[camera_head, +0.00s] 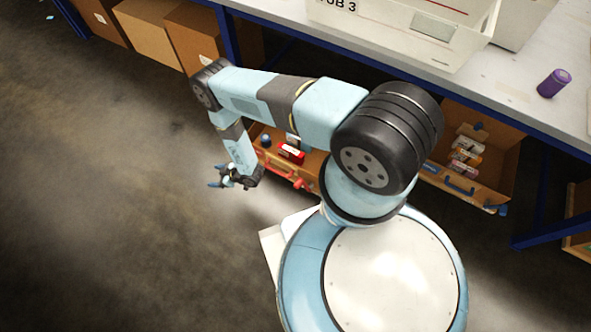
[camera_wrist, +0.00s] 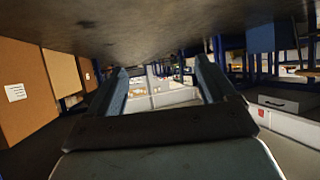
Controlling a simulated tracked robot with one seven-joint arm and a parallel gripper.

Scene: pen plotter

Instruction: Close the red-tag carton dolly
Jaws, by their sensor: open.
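A brown open carton dolly with red fittings (camera_head: 270,162) sits under the bench, pulled out past its edge. A red box and a small dark item lie inside it, and a red handle (camera_head: 303,185) is on its front. My arm hides its right part. I cannot make out a separate red tag. My gripper (camera_head: 218,179) is open and empty, to the left of this dolly and apart from it, over the floor. In the wrist view my gripper's two blue fingers (camera_wrist: 163,82) stand wide apart with nothing between them.
Another open carton with a blue handle (camera_head: 459,187) holds several small boxes at right. Closed cartons (camera_head: 145,35) stand at upper left. The bench (camera_head: 515,85) carries a white tub (camera_head: 400,28) and a purple bottle (camera_head: 553,83). A blue bench leg (camera_head: 227,35) stands behind. The floor at left is clear.

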